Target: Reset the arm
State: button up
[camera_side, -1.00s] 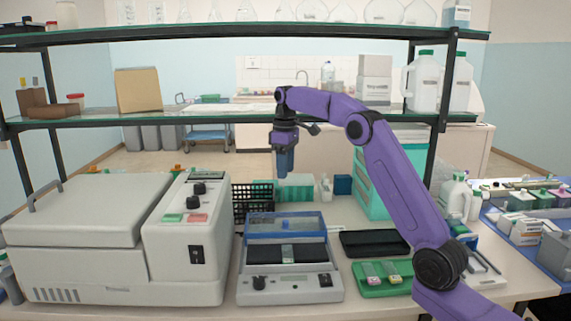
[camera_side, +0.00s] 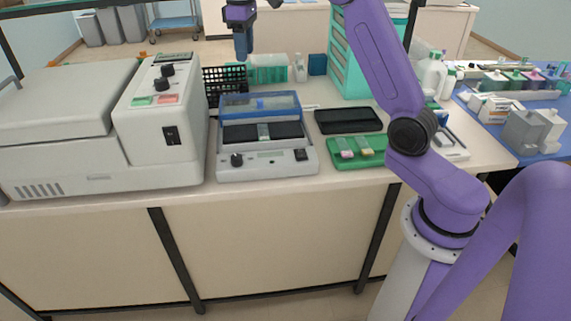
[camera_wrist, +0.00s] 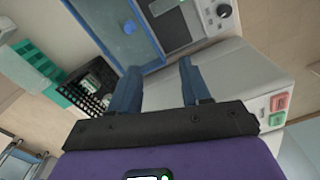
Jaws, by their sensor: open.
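My gripper (camera_side: 242,45) is at the top of the side view, raised above the bench and well clear of it, pointing down. In the wrist view its two blue fingers (camera_wrist: 160,88) are spread apart with nothing between them. Below it stands a grey device with a blue transparent lid (camera_side: 260,104), which also shows at the top of the wrist view (camera_wrist: 125,28). The arm's upper links rise over the right side of the bench.
A large grey machine (camera_side: 70,110) fills the bench's left. A black wire basket (camera_side: 222,82) and teal rack (camera_side: 268,68) stand behind the lidded device. A dark tray (camera_side: 348,120) and a green tray (camera_side: 375,160) lie right. A teal drawer cabinet (camera_side: 350,50) stands behind them.

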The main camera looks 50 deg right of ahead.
jog(key=s+a+f+n, duration=0.3)
jog(key=s+a+n, duration=0.1)
jog(key=s+a, duration=1.2)
jog(key=s+d+f+n, duration=0.1)
jog(key=s+f, duration=0.3)
jog(key=s, duration=0.8)
jog(key=s+d+f+n, duration=0.2)
jog(key=s+f, duration=0.2)
jog(key=s, duration=0.8)
jog(key=shift+s+d, duration=0.3)
jog(key=shift+d, duration=0.05)
